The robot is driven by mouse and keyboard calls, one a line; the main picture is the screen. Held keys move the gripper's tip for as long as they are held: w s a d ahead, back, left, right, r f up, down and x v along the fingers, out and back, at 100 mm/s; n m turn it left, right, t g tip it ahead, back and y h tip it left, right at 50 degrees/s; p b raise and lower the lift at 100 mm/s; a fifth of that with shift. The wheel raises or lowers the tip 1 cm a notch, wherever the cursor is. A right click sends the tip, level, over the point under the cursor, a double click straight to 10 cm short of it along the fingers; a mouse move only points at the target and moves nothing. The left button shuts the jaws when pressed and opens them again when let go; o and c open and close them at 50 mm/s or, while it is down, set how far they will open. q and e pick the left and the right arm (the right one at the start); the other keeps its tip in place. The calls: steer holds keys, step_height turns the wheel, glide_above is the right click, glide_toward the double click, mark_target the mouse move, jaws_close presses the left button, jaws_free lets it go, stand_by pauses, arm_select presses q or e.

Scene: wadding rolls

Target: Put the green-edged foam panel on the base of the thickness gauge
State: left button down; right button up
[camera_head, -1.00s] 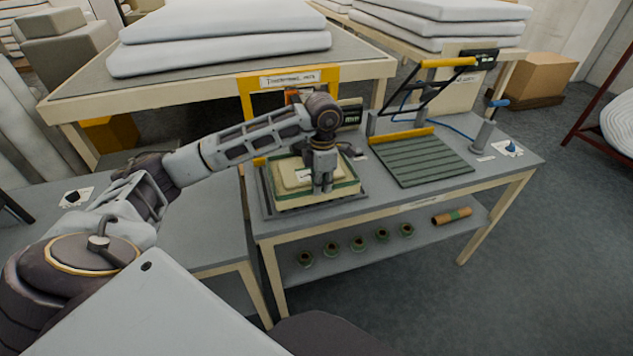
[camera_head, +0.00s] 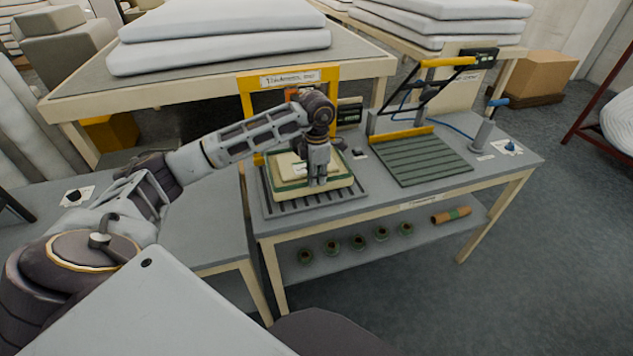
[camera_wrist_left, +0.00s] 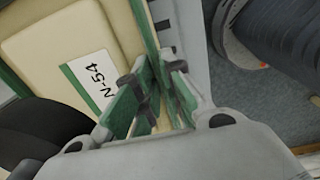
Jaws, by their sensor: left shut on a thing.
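The green-edged foam panel (camera_head: 287,183) is cream with a green border and lies flat over the dark slatted base (camera_head: 300,206) of the thickness gauge (camera_head: 246,98), a yellow frame with a sign on top. I cannot tell whether it touches the slats. My arm hides part of the gauge. My right gripper is out of view.
To the right on the same table are a green slatted plate (camera_head: 420,158) with a yellow-handled frame and a grey post (camera_head: 484,136) with a blue handle. Several green rolls (camera_head: 358,243) lie on the shelf below. White pads (camera_head: 220,50) lie on the table behind.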

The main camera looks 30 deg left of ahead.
arm_select(q)
steer(key=shift+f, duration=1)
steer(key=c, duration=1.5)
jaws_free()
steer(key=shift+r, duration=6.05)
